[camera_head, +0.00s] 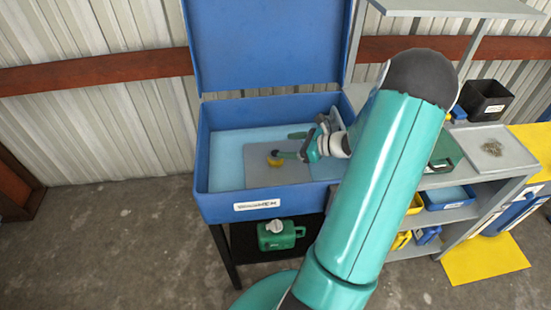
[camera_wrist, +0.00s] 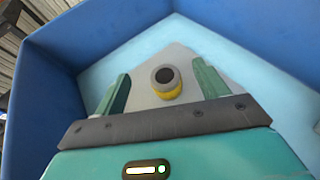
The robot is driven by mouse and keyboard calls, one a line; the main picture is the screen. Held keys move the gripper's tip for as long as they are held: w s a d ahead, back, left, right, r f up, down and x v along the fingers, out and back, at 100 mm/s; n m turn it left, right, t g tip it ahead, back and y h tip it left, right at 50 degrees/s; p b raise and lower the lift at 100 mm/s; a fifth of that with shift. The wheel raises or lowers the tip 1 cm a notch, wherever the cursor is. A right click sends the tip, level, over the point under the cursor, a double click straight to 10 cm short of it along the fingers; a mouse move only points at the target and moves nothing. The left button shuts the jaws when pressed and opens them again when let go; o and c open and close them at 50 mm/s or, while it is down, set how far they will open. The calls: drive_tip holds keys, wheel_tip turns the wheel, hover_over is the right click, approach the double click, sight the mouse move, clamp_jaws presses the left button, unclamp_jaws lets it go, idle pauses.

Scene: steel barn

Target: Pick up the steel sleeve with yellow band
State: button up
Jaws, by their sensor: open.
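The steel sleeve with yellow band (camera_wrist: 166,82) shows in the wrist view as a short dark-topped cylinder with a yellow band low on it. It stands on a grey plate (camera_wrist: 186,56) inside the blue bin. My gripper (camera_wrist: 160,88) is open, one green finger on each side of the sleeve in the picture. I cannot tell whether the fingertips are level with it. In the head view the sleeve is a small yellow spot (camera_head: 275,161) at the left of my gripper (camera_head: 290,155), on the grey plate.
The blue bin (camera_head: 258,205) has raised walls and an upright lid (camera_head: 268,45) at its back. A green can (camera_head: 280,234) sits on the shelf below. At the right, a shelf unit holds a black box (camera_head: 487,98) and a grey tray (camera_head: 492,148).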

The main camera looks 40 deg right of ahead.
sight(271, 154)
drive_tip(key=f, duration=0.5)
drive_tip(key=shift+w+a, duration=0.2)
drive_tip(key=shift+w, duration=0.15)
drive_tip(key=x, duration=0.6)
drive_tip(key=shift+w+a+f, duration=0.1)
drive_tip(key=shift+w+f, duration=0.1)
drive_tip(key=shift+w, duration=0.1)
drive_tip(key=c, duration=1.2)
drive_tip(key=shift+c, duration=0.6)
drive_tip(key=shift+r, duration=0.2)
